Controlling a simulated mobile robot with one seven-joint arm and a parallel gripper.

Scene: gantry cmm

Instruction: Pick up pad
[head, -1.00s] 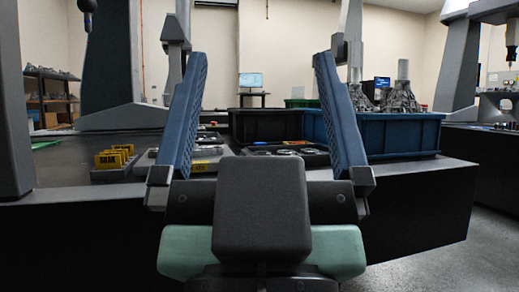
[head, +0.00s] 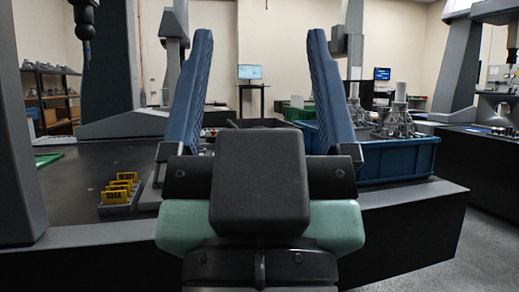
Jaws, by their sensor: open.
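My gripper (head: 260,35) is open and empty in the middle of the head view, its two blue ribbed fingers pointing up and far apart. It is in front of the dark table (head: 85,205). I cannot pick out the pad for certain. A flat green piece (head: 46,159) lies at the table's left side, well away from my gripper, partly cut off by a grey column. My gripper's body and fingers hide much of the middle of the table.
A grey holder with yellow tags (head: 122,188) stands on the table, left of my gripper. A blue bin (head: 400,160) with metal parts stands on the right. A large grey column (head: 22,140) rises at the left. A probe (head: 85,30) hangs at upper left.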

